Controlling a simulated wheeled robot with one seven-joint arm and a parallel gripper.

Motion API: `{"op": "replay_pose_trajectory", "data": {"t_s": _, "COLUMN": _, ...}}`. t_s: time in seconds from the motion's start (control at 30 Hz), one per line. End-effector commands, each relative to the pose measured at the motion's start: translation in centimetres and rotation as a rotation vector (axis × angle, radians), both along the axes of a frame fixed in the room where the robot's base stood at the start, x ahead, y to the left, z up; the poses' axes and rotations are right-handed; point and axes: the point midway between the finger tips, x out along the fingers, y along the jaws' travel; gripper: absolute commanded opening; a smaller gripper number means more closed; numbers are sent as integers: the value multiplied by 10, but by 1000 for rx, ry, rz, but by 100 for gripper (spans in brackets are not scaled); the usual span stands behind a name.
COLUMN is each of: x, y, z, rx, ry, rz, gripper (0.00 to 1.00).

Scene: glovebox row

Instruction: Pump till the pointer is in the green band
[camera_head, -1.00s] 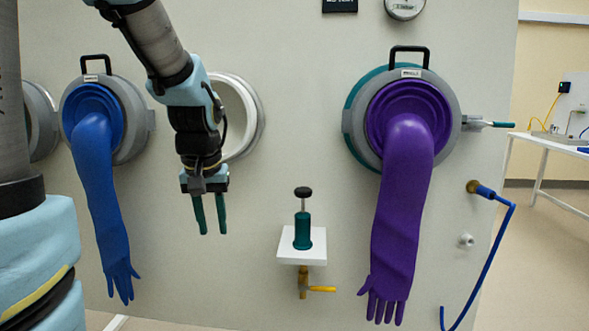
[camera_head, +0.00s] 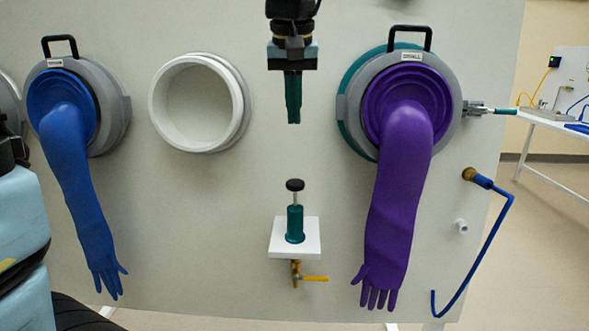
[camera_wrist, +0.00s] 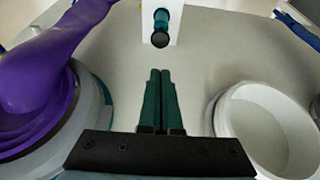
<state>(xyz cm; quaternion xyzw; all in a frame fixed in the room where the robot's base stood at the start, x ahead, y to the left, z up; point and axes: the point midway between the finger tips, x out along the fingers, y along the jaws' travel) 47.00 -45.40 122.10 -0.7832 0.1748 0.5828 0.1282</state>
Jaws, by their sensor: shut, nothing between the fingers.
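The hand pump has a green body (camera_head: 295,224) with a rod and a black knob (camera_head: 295,185) on top, standing on a white bracket (camera_head: 282,245) on the panel. The rod shows between knob and body, so the knob stands raised. My gripper (camera_head: 293,121) is shut and empty, pointing down above the knob with a clear gap. In the wrist view the shut green fingers (camera_wrist: 160,75) point toward the black knob (camera_wrist: 160,39), apart from it. No gauge dial or pointer shows in the frames from now.
A purple glove (camera_head: 397,190) hangs from its port right of the pump. An empty white port ring (camera_head: 240,105) and a blue glove (camera_head: 82,200) are to the left. A yellow-handled valve (camera_head: 314,278) sits under the bracket. A blue hose (camera_head: 497,240) hangs at the right.

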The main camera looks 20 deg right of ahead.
Motion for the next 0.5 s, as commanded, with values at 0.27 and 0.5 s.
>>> {"op": "replay_pose_trajectory", "data": {"t_s": 0.27, "x": 9, "y": -3, "z": -33, "rx": 6, "ry": 5, "rz": 1, "gripper": 0}}
{"op": "replay_pose_trajectory", "data": {"t_s": 0.5, "x": 22, "y": -9, "z": -81, "rx": 6, "ry": 5, "rz": 0, "gripper": 0}}
